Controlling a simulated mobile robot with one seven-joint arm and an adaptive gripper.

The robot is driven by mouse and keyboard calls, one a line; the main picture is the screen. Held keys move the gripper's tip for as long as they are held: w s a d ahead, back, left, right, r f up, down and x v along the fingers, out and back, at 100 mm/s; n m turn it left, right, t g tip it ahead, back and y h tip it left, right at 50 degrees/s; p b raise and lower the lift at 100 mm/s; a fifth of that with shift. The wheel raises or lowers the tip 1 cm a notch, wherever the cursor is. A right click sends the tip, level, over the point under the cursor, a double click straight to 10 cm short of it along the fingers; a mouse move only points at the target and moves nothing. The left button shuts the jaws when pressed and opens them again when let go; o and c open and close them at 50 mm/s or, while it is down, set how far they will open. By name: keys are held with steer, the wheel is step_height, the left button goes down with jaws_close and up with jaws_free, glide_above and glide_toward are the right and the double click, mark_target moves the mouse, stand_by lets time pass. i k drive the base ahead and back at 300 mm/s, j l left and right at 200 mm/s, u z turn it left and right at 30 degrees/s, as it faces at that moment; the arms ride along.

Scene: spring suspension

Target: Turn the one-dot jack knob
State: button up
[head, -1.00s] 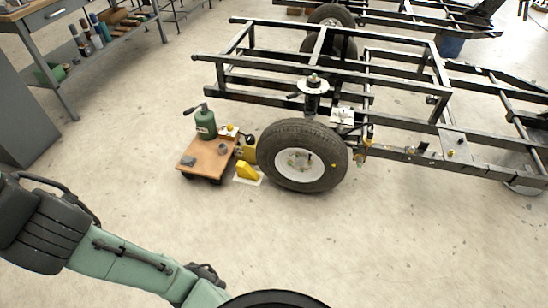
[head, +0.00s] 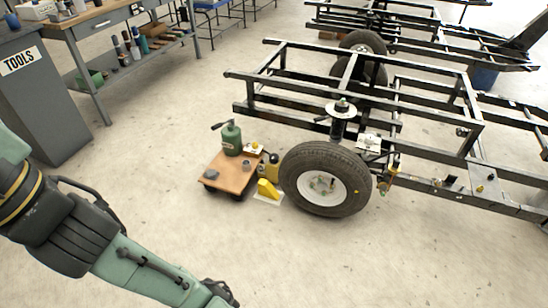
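A green bottle-shaped jack (head: 231,139) with a dark handle stands on a small wheeled cart (head: 229,175) with a wooden top, left of the wheel. A yellow knob-like part (head: 256,146) sits on a pale plate at the cart's right side. A dark round knob (head: 274,158) shows on a yellow block beside the tire. Any dots are too small to make out, so I cannot tell which is the one-dot knob. My green and black arm crosses the lower left.
A large tire (head: 292,181) on a black metal frame (head: 350,68) stands right of the cart. A yellow wedge (head: 268,189) lies on the floor against it. A workbench (head: 107,25) and a grey TOOLS cabinet (head: 35,95) stand at the left. The foreground floor is clear.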

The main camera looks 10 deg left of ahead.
mark_target(273, 158)
steer(key=i+j+z, duration=0.1)
steer(key=z, duration=0.25)
steer(key=i+j+z, duration=0.1)
steer(key=z, duration=0.25)
steer(key=i+j+z, duration=0.15)
steer(key=j, duration=0.25)
steer(key=i+j+z, duration=0.15)
steer(key=j, duration=0.25)
steer(key=j+z, duration=0.15)
steer(key=j, duration=0.3)
steer(key=i+j, duration=0.1)
steer(key=j, duration=0.35)
steer(key=i+j, duration=0.15)
steer(key=j, duration=0.3)
steer(key=i+j, duration=0.1)
steer(key=j, duration=0.35)
steer(key=i+j+z, duration=0.1)
steer(key=j, duration=0.35)
steer(key=i+j, duration=0.1)
steer(key=j, duration=0.35)
steer(key=i, duration=0.5)
